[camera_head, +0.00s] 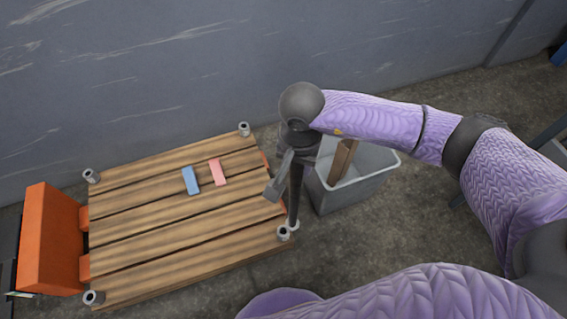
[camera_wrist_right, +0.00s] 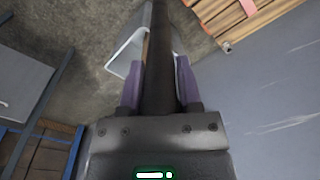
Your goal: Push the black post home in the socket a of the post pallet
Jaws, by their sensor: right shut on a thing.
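My right gripper (camera_head: 297,155) is shut on the black post (camera_head: 295,192), which hangs below it, nearly upright. In the right wrist view, the post (camera_wrist_right: 158,60) runs between the two fingers. The post pallet (camera_head: 215,238) is a slatted wooden deck with a grey ring socket at each corner. The post's lower end is close beside the near-right socket (camera_head: 283,233); it appears just behind it and not inside it. No label shows which socket is a. My left gripper is not in view.
A grey bin (camera_head: 365,185) with a brown piece (camera_head: 342,162) in it stands right of the post. An orange body (camera_head: 50,240) adjoins the pallet's left side. A grey wall (camera_head: 150,80) runs behind.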

